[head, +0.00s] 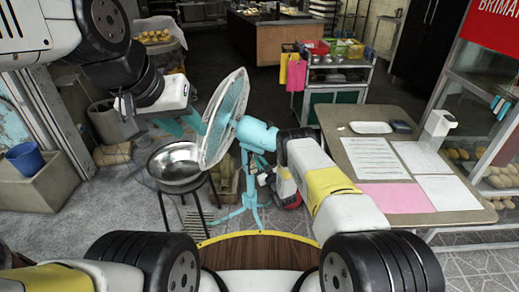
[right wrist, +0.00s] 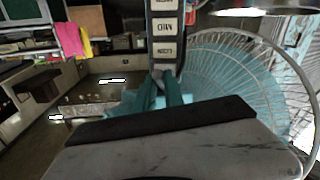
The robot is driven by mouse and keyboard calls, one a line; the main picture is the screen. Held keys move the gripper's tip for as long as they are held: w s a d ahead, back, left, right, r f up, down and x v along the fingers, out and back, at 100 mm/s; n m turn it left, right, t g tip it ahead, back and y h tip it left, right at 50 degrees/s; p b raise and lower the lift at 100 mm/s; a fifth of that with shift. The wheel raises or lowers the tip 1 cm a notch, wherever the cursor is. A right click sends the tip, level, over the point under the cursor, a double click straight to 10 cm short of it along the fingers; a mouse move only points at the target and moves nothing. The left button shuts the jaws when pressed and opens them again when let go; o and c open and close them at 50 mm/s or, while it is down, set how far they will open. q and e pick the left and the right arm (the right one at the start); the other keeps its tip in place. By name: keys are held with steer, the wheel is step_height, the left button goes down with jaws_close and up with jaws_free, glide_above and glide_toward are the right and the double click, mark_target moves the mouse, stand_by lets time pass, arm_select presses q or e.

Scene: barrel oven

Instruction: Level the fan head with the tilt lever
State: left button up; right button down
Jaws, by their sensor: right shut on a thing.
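The standing fan has a teal motor head (head: 257,134) and a round wire grille (head: 222,118) facing left in the head view, its top leaning right. The grille also fills the right side of the right wrist view (right wrist: 245,75). My right gripper (right wrist: 158,92) has its teal fingers closed on the small grey tilt lever (right wrist: 157,74), beside a dark strip of label plates (right wrist: 166,28); one seems to read MID upside down. In the head view the right fingers are hidden behind the fan and arm. My left gripper (head: 182,124) is open and empty, left of the grille.
A metal bowl on a stool (head: 175,163) stands left of the fan. A table (head: 440,215) with papers is at right, a trolley (head: 337,85) behind it. A blue bucket (head: 24,158) stands at far left. Some floor between bowl and planter is clear.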

steer(key=shift+s+d+r+n+g+h, duration=0.1)
steer(key=shift+s+d+r+g+h, duration=0.2)
steer(key=shift+r+g, duration=0.4)
steer(key=shift+s+r+n+g+h, duration=0.1)
steer(key=shift+r+g+h, duration=0.35)
steer(key=shift+r+g, duration=0.25)
steer(key=shift+s+d+r+n+g+h, duration=0.15)
steer(key=shift+r+g+h, duration=0.2)
steer(key=shift+r+g, duration=0.35)
steer(key=c, duration=1.4)
jaws_free()
steer(key=shift+c, duration=0.2)
steer(key=v, duration=0.8)
steer(key=shift+f, duration=0.15)
